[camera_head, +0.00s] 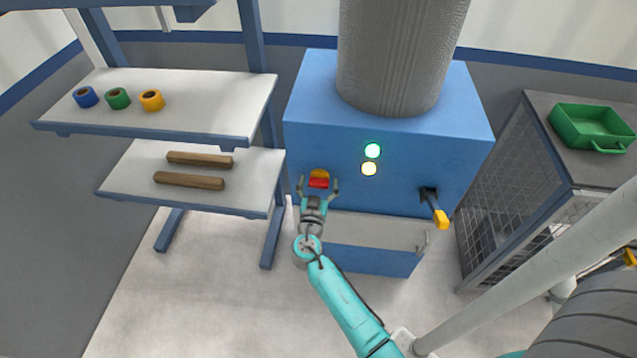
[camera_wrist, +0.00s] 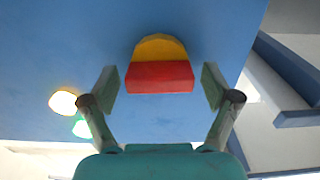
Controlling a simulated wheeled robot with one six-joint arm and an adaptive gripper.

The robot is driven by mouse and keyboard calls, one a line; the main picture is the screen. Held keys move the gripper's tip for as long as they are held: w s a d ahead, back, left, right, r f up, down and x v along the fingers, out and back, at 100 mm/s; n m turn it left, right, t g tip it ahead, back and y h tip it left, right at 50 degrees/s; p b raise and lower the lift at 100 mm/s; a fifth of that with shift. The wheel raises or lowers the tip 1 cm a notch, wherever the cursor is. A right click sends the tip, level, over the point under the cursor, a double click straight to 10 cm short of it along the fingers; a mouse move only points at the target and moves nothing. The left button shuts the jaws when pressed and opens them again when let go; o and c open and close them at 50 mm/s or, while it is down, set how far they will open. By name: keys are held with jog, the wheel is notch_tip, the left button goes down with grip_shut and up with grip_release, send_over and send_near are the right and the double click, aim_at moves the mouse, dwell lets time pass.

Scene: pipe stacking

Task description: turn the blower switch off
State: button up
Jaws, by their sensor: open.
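The blower is a blue box (camera_head: 410,105) with a thick grey duct on top. Its switch (camera_head: 319,179), red and yellow, sits on the left part of the front face. In the wrist view the switch (camera_wrist: 160,72) is between and just beyond my fingertips, with the red part nearer my gripper and the yellow part farther. My gripper (camera_head: 319,187) is open in front of the switch, one finger on each side, with gaps on both sides in the wrist view (camera_wrist: 160,90). I cannot tell whether anything touches.
A green lamp (camera_head: 372,150) and a yellow lamp (camera_head: 369,169) glow right of the switch. A yellow-ended lever (camera_head: 440,218) sticks out at the right. A shelf (camera_head: 205,95) with tape rolls and wooden bars stands left. A green tray (camera_head: 590,127) is on a cabinet at right.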

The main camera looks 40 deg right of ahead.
jog(key=c, duration=1.2)
jog(key=shift+o, duration=0.3)
jog(key=n, duration=0.9)
jog(key=shift+w+a, duration=0.1)
jog(key=n, duration=0.4)
jog(key=shift+f+n, duration=0.1)
jog(key=shift+n, duration=0.3)
jog(key=shift+w+n, duration=0.1)
jog(key=shift+n, duration=1.9)
